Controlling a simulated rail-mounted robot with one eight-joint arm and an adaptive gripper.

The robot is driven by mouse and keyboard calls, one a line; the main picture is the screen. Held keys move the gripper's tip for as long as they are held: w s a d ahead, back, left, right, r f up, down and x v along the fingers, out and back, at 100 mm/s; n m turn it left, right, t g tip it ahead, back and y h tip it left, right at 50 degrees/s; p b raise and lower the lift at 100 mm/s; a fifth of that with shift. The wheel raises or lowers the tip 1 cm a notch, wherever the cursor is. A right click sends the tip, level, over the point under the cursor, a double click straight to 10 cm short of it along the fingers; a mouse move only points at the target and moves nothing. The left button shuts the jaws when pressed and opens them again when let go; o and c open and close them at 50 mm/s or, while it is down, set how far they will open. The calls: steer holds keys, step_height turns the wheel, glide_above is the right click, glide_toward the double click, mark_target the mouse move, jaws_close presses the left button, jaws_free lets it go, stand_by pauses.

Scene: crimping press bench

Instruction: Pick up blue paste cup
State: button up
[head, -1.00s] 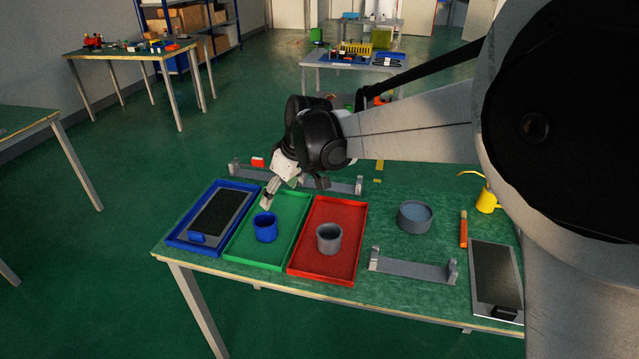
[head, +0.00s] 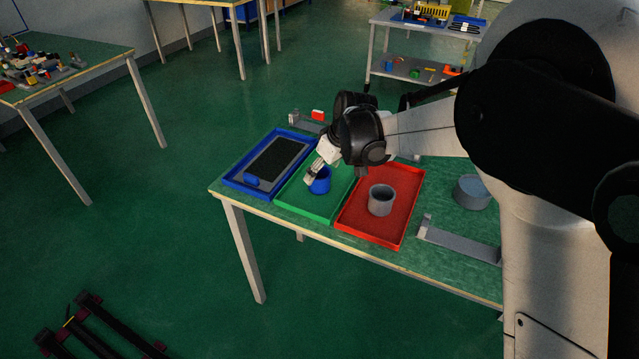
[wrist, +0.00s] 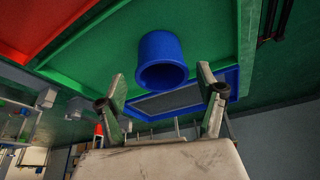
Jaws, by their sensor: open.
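The blue paste cup (head: 320,182) stands upright in the green tray (head: 300,204), toward its upper middle. My gripper (head: 310,177) is just left of and above the cup in the head view and partly overlaps it there. In the wrist view the cup (wrist: 162,62) lies ahead of my gripper (wrist: 163,82), with its open mouth toward the camera. The two fingers are spread apart, one on each side below the cup's mouth, with nothing between their pads. I cannot tell whether a finger touches the cup.
Left of the green tray is a blue tray (head: 229,180) holding a dark flat panel (head: 275,159). Right of it is a red tray (head: 404,193) with a grey cup (head: 381,200). A grey round container (head: 471,192) and a grey bracket (head: 459,242) are farther right.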

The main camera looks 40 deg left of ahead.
mark_target(319, 176)
steer(key=x, duration=0.3)
steer(key=shift+s+f, duration=0.1)
steer(key=c, duration=1.3)
